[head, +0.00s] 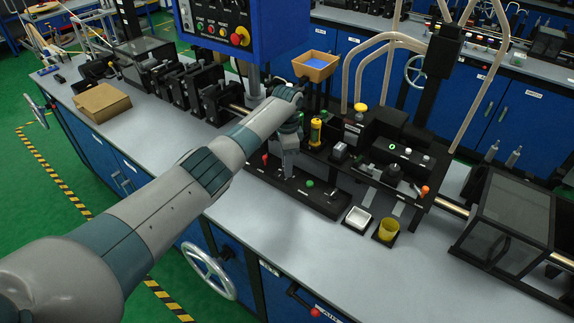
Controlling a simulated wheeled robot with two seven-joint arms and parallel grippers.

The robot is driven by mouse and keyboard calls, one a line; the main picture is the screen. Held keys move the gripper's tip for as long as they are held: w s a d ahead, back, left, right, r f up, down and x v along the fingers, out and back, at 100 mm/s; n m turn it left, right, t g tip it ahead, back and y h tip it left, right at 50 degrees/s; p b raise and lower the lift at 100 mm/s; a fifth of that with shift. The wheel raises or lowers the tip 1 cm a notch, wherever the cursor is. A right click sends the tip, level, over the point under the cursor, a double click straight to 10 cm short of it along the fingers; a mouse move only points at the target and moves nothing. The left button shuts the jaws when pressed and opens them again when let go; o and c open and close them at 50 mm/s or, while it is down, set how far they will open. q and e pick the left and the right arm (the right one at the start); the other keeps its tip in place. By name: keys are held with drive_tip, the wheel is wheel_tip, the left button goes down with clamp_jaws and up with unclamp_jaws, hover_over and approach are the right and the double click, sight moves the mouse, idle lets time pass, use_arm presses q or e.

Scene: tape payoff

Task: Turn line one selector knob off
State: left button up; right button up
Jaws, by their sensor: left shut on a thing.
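My left arm reaches in from the left over the bench. My left gripper (288,172) points down at a low black control panel (326,203) along the bench's front. Its fingers are shut on a small part there, which looks like the line one selector knob. The fingers hide that part, so I cannot tell which way it points. A red button (265,158) is left of the gripper and a green button (310,183) is right of it on the same panel. My right gripper is not in view.
Behind the gripper stand a yellow cylinder (316,131) and dark machine blocks (378,130). A blue control box (275,28) overhangs the back. The grey bench front (290,235) is clear.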

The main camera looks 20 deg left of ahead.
use_arm(q)
drive_tip(key=shift+r+m, duration=0.1)
drive_tip(key=shift+m, duration=0.3)
drive_tip(key=o, duration=1)
drive_tip(key=shift+o, duration=0.2)
wheel_tip(320, 180, up, 17)
drive_tip(key=b, duration=0.4)
drive_tip(key=shift+r, duration=0.2)
drive_tip(key=shift+f, duration=0.1)
